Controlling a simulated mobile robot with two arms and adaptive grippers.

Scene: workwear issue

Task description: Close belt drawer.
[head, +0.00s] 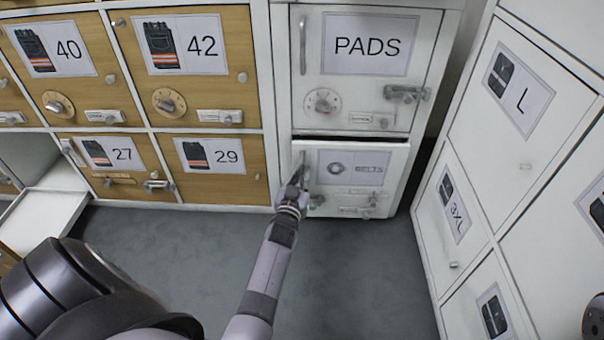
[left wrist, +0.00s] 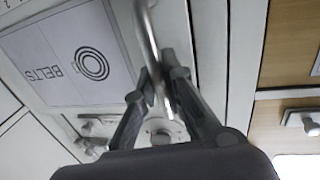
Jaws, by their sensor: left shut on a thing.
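The belt drawer (head: 350,179) is a white front labelled BELTS with a belt-coil picture, below the PADS door. A dark gap shows along its top edge, so it stands slightly open. My left gripper (head: 299,180) reaches its left side and is shut on the vertical metal handle (head: 301,163). In the left wrist view the fingers (left wrist: 162,88) close around the bar handle (left wrist: 150,45), beside the BELTS label (left wrist: 75,60). My right gripper is not seen.
The PADS door (head: 367,60) above is shut. Wooden lockers (head: 205,90) stand to the left, with an open white drawer (head: 45,215) at far left. White lockers (head: 480,200) marked L and 3XL stand at right. Grey floor (head: 340,270) in front is clear.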

